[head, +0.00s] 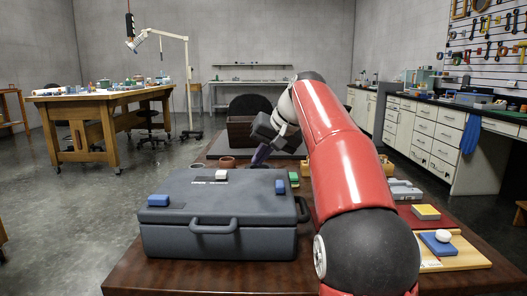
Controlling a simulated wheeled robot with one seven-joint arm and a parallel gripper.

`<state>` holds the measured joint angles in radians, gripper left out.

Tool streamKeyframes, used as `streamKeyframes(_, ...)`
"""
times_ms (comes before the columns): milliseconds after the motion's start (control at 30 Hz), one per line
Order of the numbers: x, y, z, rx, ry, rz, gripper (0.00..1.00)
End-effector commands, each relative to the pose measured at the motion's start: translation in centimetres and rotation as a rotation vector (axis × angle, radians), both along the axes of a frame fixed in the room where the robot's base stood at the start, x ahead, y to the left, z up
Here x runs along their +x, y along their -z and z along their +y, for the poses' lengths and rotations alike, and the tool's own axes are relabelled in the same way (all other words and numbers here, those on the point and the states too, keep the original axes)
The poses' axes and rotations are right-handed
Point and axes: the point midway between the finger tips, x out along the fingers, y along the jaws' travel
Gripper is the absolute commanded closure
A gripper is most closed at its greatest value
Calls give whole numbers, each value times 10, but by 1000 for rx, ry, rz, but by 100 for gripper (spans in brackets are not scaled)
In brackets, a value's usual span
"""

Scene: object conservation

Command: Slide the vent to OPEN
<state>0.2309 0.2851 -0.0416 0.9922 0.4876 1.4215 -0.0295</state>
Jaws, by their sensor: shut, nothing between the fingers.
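A dark grey case (222,222) with a front handle stands shut on the table. On its lid, near the back middle, a small white block (222,175) sits beside dark marks too small to read. This may be the vent's slider, but I cannot tell its position or which way it slides. My gripper (261,157) is shut and empty, pointing down behind the case's back right. It is apart from the white block, to its right and farther back. My red arm hides part of the table right of the case.
Blue blocks sit at the lid's front left (159,200) and right edge (280,187). A green block (294,179) is behind the right one. A brown pot (227,163) stands behind the case. A wooden board (462,257) with a blue block (438,243) lies right of my arm.

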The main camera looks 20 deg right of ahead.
Motion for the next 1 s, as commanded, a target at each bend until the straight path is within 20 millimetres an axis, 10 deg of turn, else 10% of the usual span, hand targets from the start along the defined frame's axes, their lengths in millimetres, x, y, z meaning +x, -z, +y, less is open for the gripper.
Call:
streamKeyframes(233,26,45,18,-1,-1,4,100)
streamKeyframes(1000,34,40,57,-1,0,-1,100)
